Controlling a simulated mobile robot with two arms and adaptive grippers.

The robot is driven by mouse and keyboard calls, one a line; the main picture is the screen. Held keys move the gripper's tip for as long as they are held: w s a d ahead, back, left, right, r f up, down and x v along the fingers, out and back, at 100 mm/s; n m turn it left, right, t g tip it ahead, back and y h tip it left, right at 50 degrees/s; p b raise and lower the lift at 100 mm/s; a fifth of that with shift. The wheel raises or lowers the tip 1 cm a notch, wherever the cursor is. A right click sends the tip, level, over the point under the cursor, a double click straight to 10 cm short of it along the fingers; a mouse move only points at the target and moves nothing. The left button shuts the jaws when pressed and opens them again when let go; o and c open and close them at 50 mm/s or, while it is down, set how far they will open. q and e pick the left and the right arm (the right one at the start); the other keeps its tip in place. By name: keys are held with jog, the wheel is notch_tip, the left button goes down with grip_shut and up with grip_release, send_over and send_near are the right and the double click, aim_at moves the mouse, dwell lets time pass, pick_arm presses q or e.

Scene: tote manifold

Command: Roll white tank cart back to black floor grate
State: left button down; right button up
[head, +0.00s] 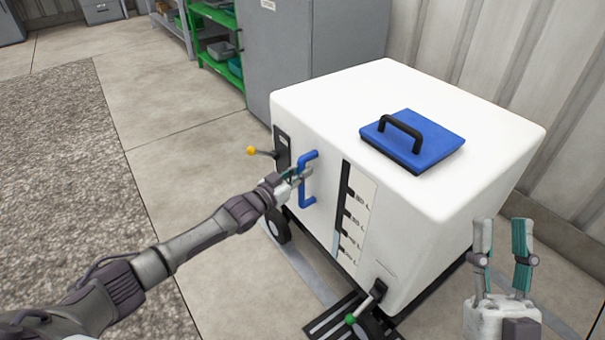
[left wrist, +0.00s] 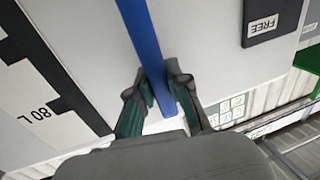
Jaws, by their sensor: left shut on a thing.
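The white tank cart (head: 310,110) stands on wheels at the centre right, with a blue lid and black handle (head: 412,140) on top. My left gripper (head: 300,176) is shut on the blue side handle (head: 307,190) of the cart. In the left wrist view the fingers (left wrist: 160,95) close around the lower part of the blue handle (left wrist: 143,40). The black floor grate (head: 335,318) shows partly at the cart's lower front corner; the cart hides the rest. My right gripper (head: 502,250) is open and empty, in front of the cart's right side.
A yellow-knobbed lever (head: 252,151) sticks out of the cart's left side, and a green-tipped lever (head: 352,318) out of its lower front. Grey cabinet (head: 290,45) and green shelf (head: 215,40) stand behind. Open concrete floor and a gravel-like mat (head: 60,150) lie left.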

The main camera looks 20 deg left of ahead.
pick_arm(q)
jog(key=shift+w+a+r, duration=0.1)
jog(key=shift+w+a, duration=0.05)
jog(key=shift+a, duration=0.2)
jog(key=c, duration=1.5)
grip_release()
jog(key=shift+c, duration=0.2)
jog(key=o, duration=0.4)
jog(key=shift+w, duration=0.1)
jog(key=shift+o, duration=0.2)
jog(key=shift+d, duration=0.1)
jog(key=shift+s, duration=0.25)
jog(key=v, duration=1.1)
jog(key=shift+s+a, duration=0.25)
